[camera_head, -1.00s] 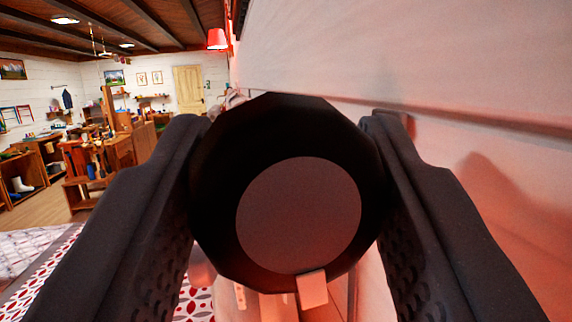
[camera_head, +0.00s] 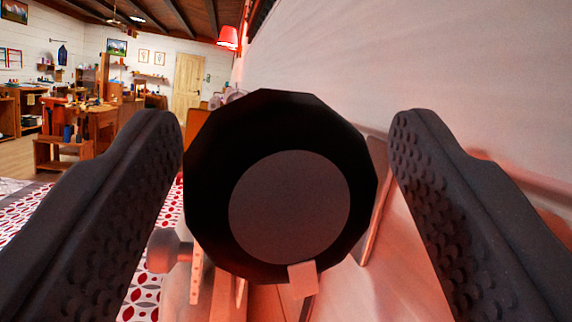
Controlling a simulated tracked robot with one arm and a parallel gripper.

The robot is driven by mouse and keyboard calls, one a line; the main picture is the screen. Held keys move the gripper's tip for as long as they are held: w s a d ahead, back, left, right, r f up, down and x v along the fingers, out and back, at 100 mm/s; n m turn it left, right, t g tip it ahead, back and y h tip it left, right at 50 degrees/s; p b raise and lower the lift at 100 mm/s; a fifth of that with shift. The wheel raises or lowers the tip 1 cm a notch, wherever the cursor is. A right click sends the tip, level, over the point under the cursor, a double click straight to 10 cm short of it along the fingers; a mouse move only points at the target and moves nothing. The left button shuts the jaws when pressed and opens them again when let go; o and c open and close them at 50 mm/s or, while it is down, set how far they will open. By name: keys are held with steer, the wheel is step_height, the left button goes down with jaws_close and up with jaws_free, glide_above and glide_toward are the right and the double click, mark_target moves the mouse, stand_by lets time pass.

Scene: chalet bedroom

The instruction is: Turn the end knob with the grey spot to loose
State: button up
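The end knob (camera_head: 215,140) is a black, many-sided cap facing me in the middle of the view. A round grey spot (camera_head: 290,207) covers much of its face. A small pale tab (camera_head: 303,279) shows at its lower edge. My gripper (camera_head: 283,170) is open around the knob, with one dark, dimpled finger on each side. A visible gap separates the right finger from the knob. The left finger stands very near the knob's left edge, and I cannot tell whether it touches. The knob's back is hidden.
A pale wall (camera_head: 400,70) runs close along the right. Below the knob are pinkish rails and a small rounded knob (camera_head: 168,250). A red-and-white patterned cloth (camera_head: 145,290) lies lower left. Wooden benches (camera_head: 75,140), a door (camera_head: 188,80) and a red lamp (camera_head: 228,37) are far behind.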

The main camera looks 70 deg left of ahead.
steer(key=b+v, duration=0.2)
steer(key=v, duration=1.1)
steer(key=shift+d+f+b, duration=0.25)
steer(key=shift+d+b, duration=0.05)
steer(key=shift+a, duration=0.1)
